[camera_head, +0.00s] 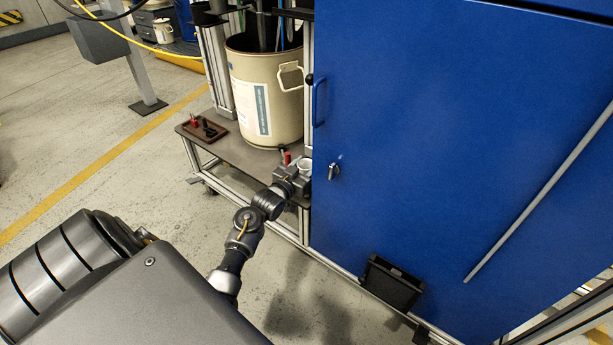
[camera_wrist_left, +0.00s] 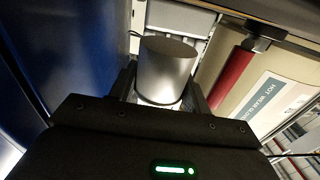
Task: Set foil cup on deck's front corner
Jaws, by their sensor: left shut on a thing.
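The foil cup (camera_wrist_left: 168,68) is a silver, open-topped cylinder between the two fingers of my left gripper (camera_wrist_left: 163,92) in the left wrist view. The gripper is shut on it. In the head view my left gripper (camera_head: 300,178) is at the front right part of the deck (camera_head: 236,156), close to the blue cabinet. There only the pale rim of the cup (camera_head: 305,164) shows. I cannot tell whether the cup touches the deck. My right gripper is in neither view.
A cream drum (camera_head: 265,95) stands on the deck behind the gripper. A red-handled part (camera_head: 286,157) is close beside the gripper. A brown tray (camera_head: 188,136) with small red and black items lies at the deck's left. The blue cabinet (camera_head: 430,130) blocks the right side.

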